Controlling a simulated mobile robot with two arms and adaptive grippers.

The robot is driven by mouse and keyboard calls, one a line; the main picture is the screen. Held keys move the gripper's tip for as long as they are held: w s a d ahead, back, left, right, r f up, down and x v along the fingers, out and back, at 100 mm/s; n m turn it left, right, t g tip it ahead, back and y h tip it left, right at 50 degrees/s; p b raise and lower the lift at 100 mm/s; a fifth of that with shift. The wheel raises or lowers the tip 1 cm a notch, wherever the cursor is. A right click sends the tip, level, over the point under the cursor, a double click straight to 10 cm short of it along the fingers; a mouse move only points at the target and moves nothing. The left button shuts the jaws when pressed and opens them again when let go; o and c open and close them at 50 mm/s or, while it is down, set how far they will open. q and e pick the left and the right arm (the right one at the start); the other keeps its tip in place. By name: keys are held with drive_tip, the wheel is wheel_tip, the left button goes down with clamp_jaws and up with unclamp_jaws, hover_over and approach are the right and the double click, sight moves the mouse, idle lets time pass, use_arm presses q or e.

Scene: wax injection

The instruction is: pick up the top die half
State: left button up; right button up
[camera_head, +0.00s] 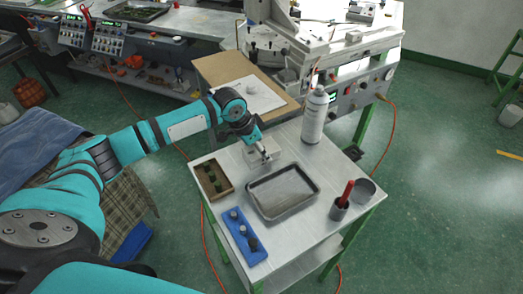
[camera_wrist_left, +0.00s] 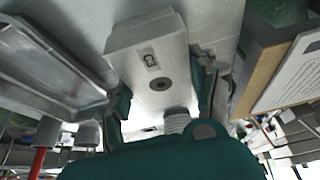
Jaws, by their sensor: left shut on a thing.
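The die half is a pale grey metal block. In the left wrist view the block (camera_wrist_left: 150,55) fills the upper middle, with a small dark marking and a round dark hole on its face. My left gripper (camera_wrist_left: 162,85) has one finger on each side of it and is shut on it. In the head view my left gripper (camera_head: 261,147) is over the back of the small grey table, with the die half (camera_head: 264,158) just below it. I cannot tell whether the block is clear of what lies under it. My right gripper is not in view.
On the table (camera_head: 300,262) are a grey metal tray (camera_head: 250,200), a brown box (camera_head: 226,193), a blue holder (camera_head: 240,250), a spray can (camera_head: 314,116) and a cup with a red-handled tool (camera_head: 339,211). A machine (camera_head: 330,50) stands behind, beside a brown board (camera_head: 218,66).

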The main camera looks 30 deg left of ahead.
sight(265, 147)
use_arm(q)
drive_tip(key=c, duration=0.6)
drive_tip(key=shift+r, duration=0.1)
drive_tip(key=shift+w+r, duration=0.1)
drive_tip(key=shift+r, duration=0.35)
wheel_tip(265, 147, up, 2)
drive_tip(key=shift+r+b, duration=0.1)
drive_tip(key=shift+b, duration=0.6)
drive_tip(key=s+d+b, duration=0.1)
drive_tip(key=s+d, duration=0.1)
drive_tip(key=s, duration=0.2)
drive_tip(key=s+d+r+b, duration=0.1)
drive_tip(key=s+d, duration=0.2)
drive_tip(key=s, duration=0.1)
drive_tip(key=s+d, duration=0.2)
drive_tip(key=s, duration=0.3)
drive_tip(key=shift+d+r+b, duration=0.3)
drive_tip(key=shift+b, duration=0.1)
drive_tip(key=shift+s+d+r, duration=0.1)
drive_tip(key=shift+s+d, duration=0.15)
drive_tip(key=shift+s, duration=0.25)
drive_tip(key=r+n, duration=0.1)
drive_tip(key=n, duration=0.1)
drive_tip(key=w+r+n+y, duration=0.1)
drive_tip(key=r+n, duration=0.1)
drive_tip(key=w+r+n+t+y, duration=0.1)
drive_tip(key=r+n, duration=0.1)
drive_tip(key=shift+d+n, duration=0.3)
drive_tip(key=shift+n, duration=0.1)
